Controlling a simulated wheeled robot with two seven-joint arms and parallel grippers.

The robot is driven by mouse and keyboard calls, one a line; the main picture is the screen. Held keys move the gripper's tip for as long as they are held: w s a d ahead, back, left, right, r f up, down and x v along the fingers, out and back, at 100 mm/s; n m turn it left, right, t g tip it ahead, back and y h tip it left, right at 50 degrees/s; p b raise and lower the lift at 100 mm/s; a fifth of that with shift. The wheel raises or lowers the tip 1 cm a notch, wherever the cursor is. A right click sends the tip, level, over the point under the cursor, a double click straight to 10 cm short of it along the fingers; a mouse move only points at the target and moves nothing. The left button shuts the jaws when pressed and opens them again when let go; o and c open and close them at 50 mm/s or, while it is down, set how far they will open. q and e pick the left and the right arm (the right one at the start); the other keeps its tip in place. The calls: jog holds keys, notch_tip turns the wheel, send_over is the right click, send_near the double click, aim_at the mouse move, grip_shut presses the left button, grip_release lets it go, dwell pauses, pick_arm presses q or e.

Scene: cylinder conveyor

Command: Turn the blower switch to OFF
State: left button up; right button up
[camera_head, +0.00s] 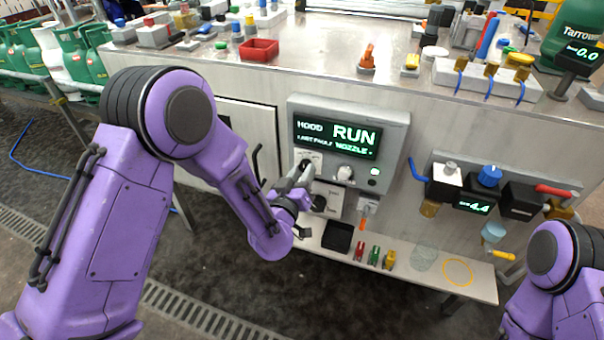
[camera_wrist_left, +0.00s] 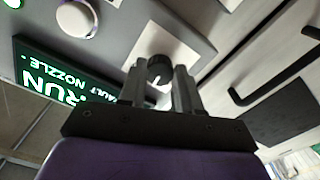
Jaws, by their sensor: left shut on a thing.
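The grey control panel (camera_head: 399,150) on the bench front has a display (camera_head: 337,136) reading HOOD, RUN and NOZZLE. My left gripper (camera_head: 302,170) is at the panel's lower left, below the display. In the left wrist view my left gripper (camera_wrist_left: 160,78) is shut on a dark round knob (camera_wrist_left: 159,66) on a pale plate (camera_wrist_left: 172,40). This looks like the blower switch; its label cannot be read and the fingers partly hide it. A white knob (camera_head: 345,173) sits to its right. My right gripper is out of view; only part of that arm shows.
A green lamp (camera_head: 374,172) is lit on the panel. Below is a narrow shelf (camera_head: 405,276) with a black tray (camera_head: 337,237) and small coloured clips (camera_head: 374,255). A red bin (camera_head: 259,50) stands on the bench top. Valves (camera_head: 489,177) are mounted at the right.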

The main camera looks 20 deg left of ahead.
pick_arm(q)
jog(key=shift+d+n, duration=0.1)
jog(key=shift+n, duration=3.4)
jog(key=o, duration=1.1)
jog(key=shift+c, duration=0.2)
jog(key=s+b, duration=0.1)
jog(key=s, duration=0.9)
jog(key=shift+s+a, duration=0.2)
jog(key=shift+s, duration=0.15)
